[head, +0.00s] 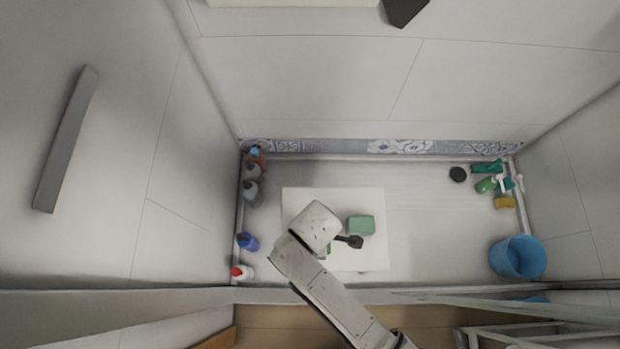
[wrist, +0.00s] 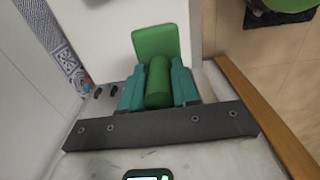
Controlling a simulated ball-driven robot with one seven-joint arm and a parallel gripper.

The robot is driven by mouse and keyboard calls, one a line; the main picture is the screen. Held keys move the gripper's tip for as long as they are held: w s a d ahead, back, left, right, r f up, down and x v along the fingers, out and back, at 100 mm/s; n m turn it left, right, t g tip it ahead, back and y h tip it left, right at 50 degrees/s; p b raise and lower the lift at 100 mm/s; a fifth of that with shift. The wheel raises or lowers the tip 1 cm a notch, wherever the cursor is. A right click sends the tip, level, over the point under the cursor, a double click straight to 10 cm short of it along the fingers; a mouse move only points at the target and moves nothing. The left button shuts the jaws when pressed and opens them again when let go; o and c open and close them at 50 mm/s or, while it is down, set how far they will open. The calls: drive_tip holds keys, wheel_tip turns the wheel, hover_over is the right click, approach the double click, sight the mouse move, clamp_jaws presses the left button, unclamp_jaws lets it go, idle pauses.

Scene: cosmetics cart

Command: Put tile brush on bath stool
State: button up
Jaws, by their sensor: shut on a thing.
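The tile brush (wrist: 157,43) is green, with a flat square head and a round handle. My gripper (wrist: 158,85) has teal fingers shut on the handle, one on each side. In the head view a pale green block (head: 361,225), seemingly the brush head, shows just right of my arm's end, over a white rectangle (head: 300,198). This white rectangle looks like the bath stool's top, though I cannot be sure. I cannot tell whether the brush touches it.
Several bottles (head: 250,190) line the left wall. A blue bucket (head: 517,257) stands at the right, with green items (head: 487,184), a yellow block (head: 504,203) and a black round thing (head: 457,174) behind it. The floor around the white rectangle is clear.

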drive_tip(key=shift+w+a+f+b, duration=0.25)
drive_tip(key=shift+w+f+b, duration=0.1)
drive_tip(key=shift+w+f, duration=1.15)
drive_tip(key=shift+w+a+f+b, duration=0.35)
drive_tip(key=shift+w+f, duration=0.6)
drive_tip(key=shift+f, duration=0.9)
drive_tip(key=shift+w+a+f+b, duration=0.2)
drive_tip(key=shift+w+f+b, duration=0.2)
drive_tip(key=shift+w+f, duration=1.1)
drive_tip(key=shift+s+f, duration=0.3)
drive_tip(key=shift+f, duration=0.05)
drive_tip(key=o, duration=0.9)
drive_tip(key=shift+o, duration=0.2)
wheel_tip(320, 180, up, 12)
drive_tip(key=p, duration=0.2)
drive_tip(key=s+d+r+m, duration=0.3)
drive_tip(key=d+m, duration=0.3)
drive_tip(key=d, duration=0.3)
drive_tip(key=s+d+r+m, duration=0.4)
drive_tip(key=s+d+m, duration=0.2)
drive_tip(key=d, duration=0.3)
drive_tip(key=s+d+r+m+t, duration=0.1)
drive_tip(key=s+d+r+m, duration=0.3)
drive_tip(key=d, duration=0.5)
drive_tip(key=shift+s+r+m, duration=0.2)
drive_tip(key=shift+s+m, duration=0.3)
drive_tip(key=shift+m, duration=0.5)
